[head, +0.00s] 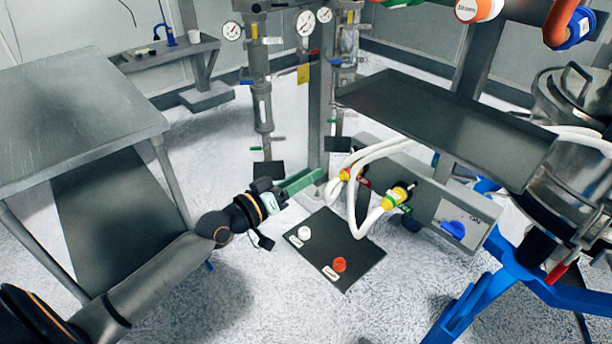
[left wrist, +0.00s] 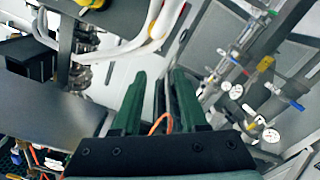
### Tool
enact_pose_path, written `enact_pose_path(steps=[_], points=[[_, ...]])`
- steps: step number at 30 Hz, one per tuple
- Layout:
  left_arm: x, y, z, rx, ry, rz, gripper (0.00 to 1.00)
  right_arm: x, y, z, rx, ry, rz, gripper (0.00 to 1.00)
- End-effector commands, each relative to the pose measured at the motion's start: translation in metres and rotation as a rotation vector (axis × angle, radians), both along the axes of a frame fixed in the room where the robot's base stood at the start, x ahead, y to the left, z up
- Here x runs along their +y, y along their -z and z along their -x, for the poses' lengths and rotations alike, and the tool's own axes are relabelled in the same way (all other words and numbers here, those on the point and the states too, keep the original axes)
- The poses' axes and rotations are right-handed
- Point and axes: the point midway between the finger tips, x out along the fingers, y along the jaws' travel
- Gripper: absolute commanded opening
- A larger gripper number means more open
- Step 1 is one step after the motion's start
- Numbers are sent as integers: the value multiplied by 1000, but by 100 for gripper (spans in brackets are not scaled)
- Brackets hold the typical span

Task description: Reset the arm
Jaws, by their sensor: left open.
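My left arm reaches in from the left in the head view. Its left gripper (head: 298,183) has green fingers and is held out in front of the steel column, above the black mat. In the left wrist view the left gripper (left wrist: 158,76) shows two green fingers apart, with nothing held between them. Hoses and a thin orange cable appear behind the fingers there. My right gripper is in neither view.
A black mat (head: 318,262) with a white cap (head: 304,233) and a red cap (head: 339,264) lies below. White hoses with yellow fittings (head: 396,196) are close right of the gripper. A steel table (head: 75,120) stands left, a blue frame (head: 485,290) right.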

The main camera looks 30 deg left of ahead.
Motion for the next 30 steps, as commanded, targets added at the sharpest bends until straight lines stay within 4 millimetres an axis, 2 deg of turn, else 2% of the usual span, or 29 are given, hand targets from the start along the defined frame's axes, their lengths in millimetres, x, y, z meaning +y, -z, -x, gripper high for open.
enact_pose_path(steps=[13, 17, 20, 23, 24, 27, 30], points=[[0, 1, 0, 2, 0, -2, 42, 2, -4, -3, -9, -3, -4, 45], [-9, 24, 12, 49, -3, -45, 42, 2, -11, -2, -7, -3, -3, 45], [-25, 67, 39, 136, -4, -132, 42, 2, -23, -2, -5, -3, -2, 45], [-45, 118, 83, 248, 2, -255, 42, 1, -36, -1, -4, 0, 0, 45], [-54, 137, 104, 296, 10, -306, 42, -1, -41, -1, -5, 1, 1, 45], [-71, 174, 154, 400, 30, -428, 42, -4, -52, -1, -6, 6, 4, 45], [-84, 199, 197, 482, 54, -528, 42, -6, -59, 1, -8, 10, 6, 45]])
